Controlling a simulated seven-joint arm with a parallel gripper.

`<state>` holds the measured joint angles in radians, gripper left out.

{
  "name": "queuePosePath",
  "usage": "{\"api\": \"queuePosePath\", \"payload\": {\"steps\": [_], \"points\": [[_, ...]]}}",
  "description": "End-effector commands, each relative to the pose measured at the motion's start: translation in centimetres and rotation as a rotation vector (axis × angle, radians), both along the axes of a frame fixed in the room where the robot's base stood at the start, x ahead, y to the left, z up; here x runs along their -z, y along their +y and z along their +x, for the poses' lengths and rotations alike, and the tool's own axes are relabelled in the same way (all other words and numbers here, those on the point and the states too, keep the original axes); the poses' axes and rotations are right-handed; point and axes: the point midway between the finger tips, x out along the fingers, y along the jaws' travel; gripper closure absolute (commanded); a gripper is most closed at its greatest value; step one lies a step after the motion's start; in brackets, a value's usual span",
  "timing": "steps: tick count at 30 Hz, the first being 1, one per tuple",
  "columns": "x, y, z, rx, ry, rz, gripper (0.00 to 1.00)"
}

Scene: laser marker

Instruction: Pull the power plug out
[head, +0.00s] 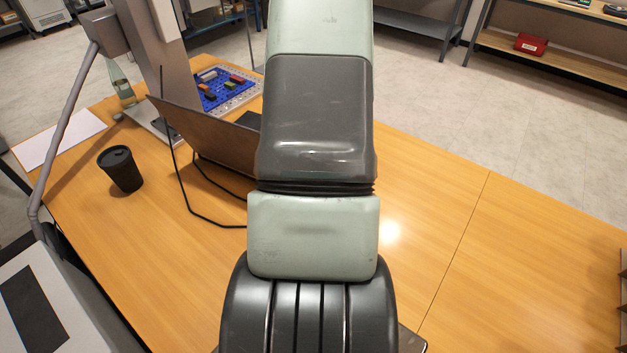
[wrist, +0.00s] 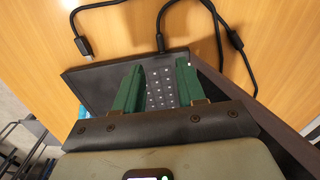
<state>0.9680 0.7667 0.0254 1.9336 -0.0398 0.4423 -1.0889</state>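In the wrist view, a black cable ends in a plug (wrist: 161,45) at the far edge of a flat dark device (wrist: 95,83). It looks plugged in there, but the joint is too small to be sure. A second cable end with a connector (wrist: 82,45) lies loose on the wooden table to the left. My gripper (wrist: 159,68) has two green fingers, spread apart and empty, above the dark device. Keys or dots show between them. The plug is beyond the fingertips and apart from them. In the head view my arm hides the gripper and the plug.
In the head view, a dark upright panel (head: 205,130) stands left of my arm, with black cables (head: 178,180) beside it. A black cup (head: 121,169), a machine column (head: 163,60) and a blue tray (head: 228,92) stand nearby. The table's right part (head: 440,215) is clear.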

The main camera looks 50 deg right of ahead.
Motion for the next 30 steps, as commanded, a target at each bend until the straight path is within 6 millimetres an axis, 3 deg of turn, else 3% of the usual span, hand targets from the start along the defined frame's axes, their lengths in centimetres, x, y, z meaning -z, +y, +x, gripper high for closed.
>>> {"api": "queuePosePath", "payload": {"steps": [9,15,28,30], "points": [[6.0,0.1,0.0,0.001,0.002,0.002,0.61],[8.7,0.1,0.0,0.001,0.001,0.002,0.61],[9.7,0.1,0.0,0.001,0.0,-0.001,0.61],[9.7,0.1,0.0,0.001,0.0,-0.001,0.71]]}}
